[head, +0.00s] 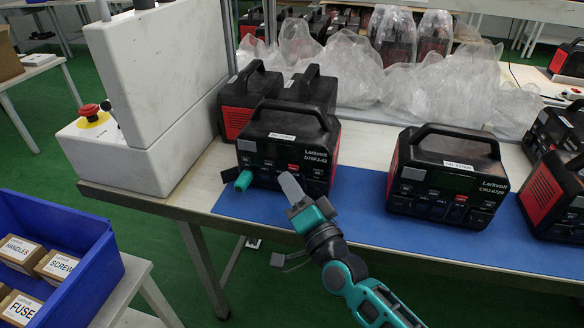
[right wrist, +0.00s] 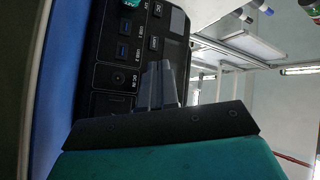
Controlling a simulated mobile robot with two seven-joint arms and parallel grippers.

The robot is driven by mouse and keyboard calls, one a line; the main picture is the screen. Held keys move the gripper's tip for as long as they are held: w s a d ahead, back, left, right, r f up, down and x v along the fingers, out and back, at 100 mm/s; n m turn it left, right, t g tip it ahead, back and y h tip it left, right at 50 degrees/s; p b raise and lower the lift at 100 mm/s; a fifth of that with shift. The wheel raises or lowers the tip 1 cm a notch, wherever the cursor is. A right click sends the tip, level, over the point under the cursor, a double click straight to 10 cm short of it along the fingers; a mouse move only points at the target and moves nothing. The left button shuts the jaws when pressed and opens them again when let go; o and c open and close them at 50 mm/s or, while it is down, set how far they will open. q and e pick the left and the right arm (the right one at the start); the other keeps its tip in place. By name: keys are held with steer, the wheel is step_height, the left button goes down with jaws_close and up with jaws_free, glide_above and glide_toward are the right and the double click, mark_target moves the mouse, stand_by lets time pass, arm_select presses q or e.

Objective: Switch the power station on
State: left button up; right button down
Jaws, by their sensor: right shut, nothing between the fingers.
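A black and red power station (head: 285,140) marked Larkvolt stands on the blue mat, its front panel facing me. Its panel (right wrist: 125,50), with USB ports, a round DC socket and small buttons, fills the left of the right wrist view. A teal piece (head: 243,180) shows at the station's lower left front. My left gripper is not in view.
A second power station (head: 447,185) stands to the right on the blue mat (head: 350,215), with others at the right edge. A white machine (head: 150,90) with a red button (head: 90,110) stands left. A blue bin (head: 85,268) is lower left.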

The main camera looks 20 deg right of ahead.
steer(key=shift+w+d, duration=0.1)
steer(key=shift+w, duration=0.05)
steer(key=shift+w+d, duration=0.2)
steer(key=shift+w, duration=0.05)
steer(key=shift+w, duration=0.1)
stand_by(0.7)
steer(key=shift+w+d, duration=0.2)
steer(key=shift+s, duration=0.1)
stand_by(0.3)
steer(key=shift+s+a+p, duration=0.35)
steer(key=shift+s+a, duration=0.15)
steer(key=shift+s, duration=0.1)
